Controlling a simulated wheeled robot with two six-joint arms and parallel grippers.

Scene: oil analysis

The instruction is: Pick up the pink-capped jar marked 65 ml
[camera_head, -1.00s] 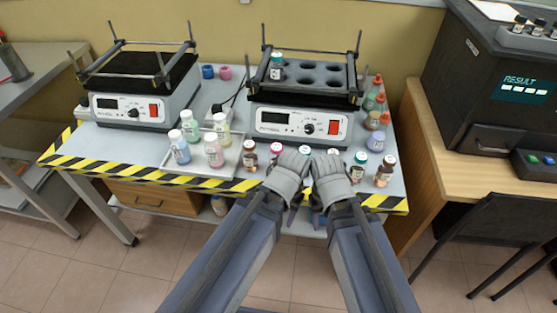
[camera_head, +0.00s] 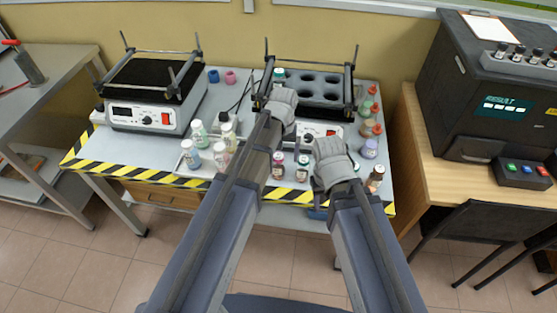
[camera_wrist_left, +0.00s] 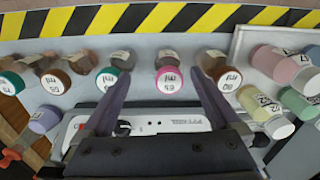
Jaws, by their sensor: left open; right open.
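The pink-capped jar (camera_head: 278,165) stands in the front row of the table, just above the striped edge. In the left wrist view the pink-capped jar (camera_wrist_left: 169,78) shows its cap marked 65 ml. My left gripper (camera_head: 284,98) is open in front of the right shaker; in its wrist view the fingers (camera_wrist_left: 160,80) lie on either side of the pink-capped jar's image, with nothing held. I cannot tell its height above the jar. My right gripper (camera_head: 330,152) is over the table's front, right of the green-capped jar; its fingertips are hard to see.
A green-capped jar (camera_wrist_left: 107,78) and a white-capped brown jar (camera_wrist_left: 225,74) flank the pink one. The right shaker (camera_head: 320,130) stands behind, a left shaker (camera_head: 150,100) further left. Several pastel bottles (camera_head: 200,134) stand on a tray. Flasks (camera_head: 368,115) line the right edge.

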